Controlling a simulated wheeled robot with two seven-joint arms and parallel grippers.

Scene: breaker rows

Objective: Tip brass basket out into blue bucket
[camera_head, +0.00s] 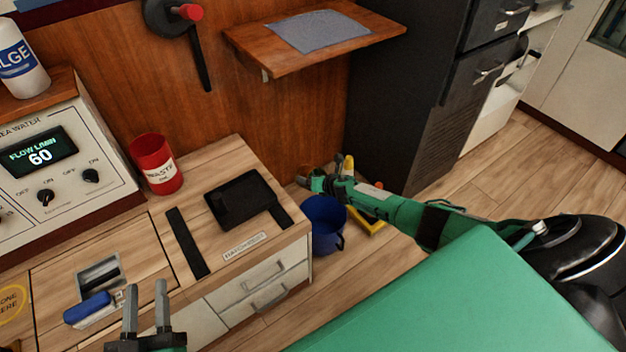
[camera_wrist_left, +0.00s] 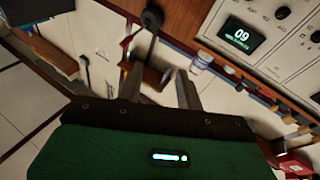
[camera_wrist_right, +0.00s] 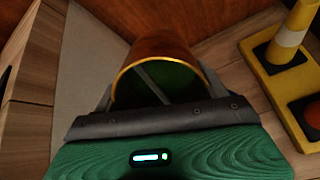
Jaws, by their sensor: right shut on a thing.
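The blue bucket (camera_head: 322,235) stands on the floor beside the drawer cabinet, partly covered by my right arm. My right gripper (camera_head: 318,182) is low above the floor, just behind and above the bucket in the head view. In the right wrist view it is shut on the brass basket (camera_wrist_right: 160,50), with the bright rim facing the camera. The inside looks dark green; I cannot tell any contents. The basket is mostly hidden in the head view. My left gripper (camera_head: 146,305) is open and empty over the counter; it also shows open in the left wrist view (camera_wrist_left: 158,85).
A yellow stand with a yellow-and-white post (camera_wrist_right: 295,30) is right of the basket. A dark cabinet (camera_head: 405,100) stands behind. A red waste tin (camera_head: 155,165) and black tray (camera_head: 238,200) sit on the counter. A wooden shelf (camera_head: 260,55) juts out above.

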